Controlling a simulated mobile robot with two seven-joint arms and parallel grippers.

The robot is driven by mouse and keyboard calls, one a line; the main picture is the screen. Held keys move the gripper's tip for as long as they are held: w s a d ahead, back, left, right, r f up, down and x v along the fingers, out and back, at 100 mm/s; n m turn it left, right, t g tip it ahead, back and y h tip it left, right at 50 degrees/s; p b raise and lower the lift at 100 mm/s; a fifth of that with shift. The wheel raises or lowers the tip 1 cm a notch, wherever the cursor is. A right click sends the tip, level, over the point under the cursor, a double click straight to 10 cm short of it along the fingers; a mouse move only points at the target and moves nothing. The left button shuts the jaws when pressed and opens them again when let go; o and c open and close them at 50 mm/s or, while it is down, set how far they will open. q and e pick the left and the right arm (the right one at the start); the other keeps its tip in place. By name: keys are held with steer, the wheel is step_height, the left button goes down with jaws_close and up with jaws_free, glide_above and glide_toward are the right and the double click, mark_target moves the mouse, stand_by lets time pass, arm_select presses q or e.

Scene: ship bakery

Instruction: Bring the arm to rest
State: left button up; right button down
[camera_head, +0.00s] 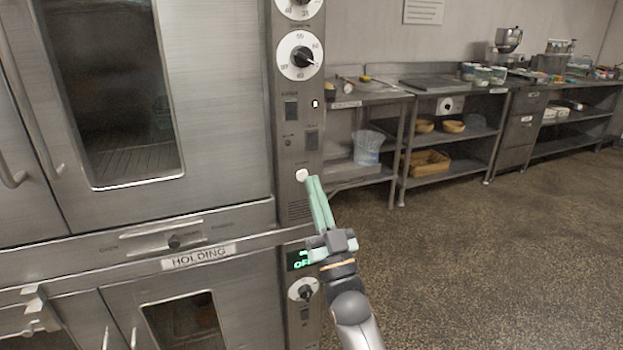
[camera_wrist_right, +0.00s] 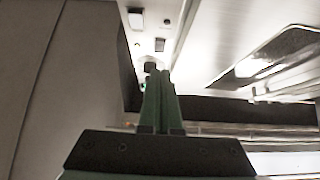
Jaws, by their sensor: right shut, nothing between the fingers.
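My right gripper (camera_head: 313,182) is shut and empty, with its long green fingers pointing up at the oven's control panel. Its fingertips are just below and right of a round white button (camera_head: 301,175); I cannot tell whether they touch it. In the right wrist view the gripper's fingers (camera_wrist_right: 159,75) lie together, tips near a small dark round shape on the panel. My right arm comes in from the bottom of the head view. My left gripper does not show.
The steel oven (camera_head: 225,100) fills the left, with knobs such as the white dial (camera_head: 301,56) on its panel. A lower unit bears a HOLDING label (camera_head: 199,257). Steel benches with shelves (camera_head: 440,140) line the back wall. The speckled floor (camera_head: 480,260) at right is clear.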

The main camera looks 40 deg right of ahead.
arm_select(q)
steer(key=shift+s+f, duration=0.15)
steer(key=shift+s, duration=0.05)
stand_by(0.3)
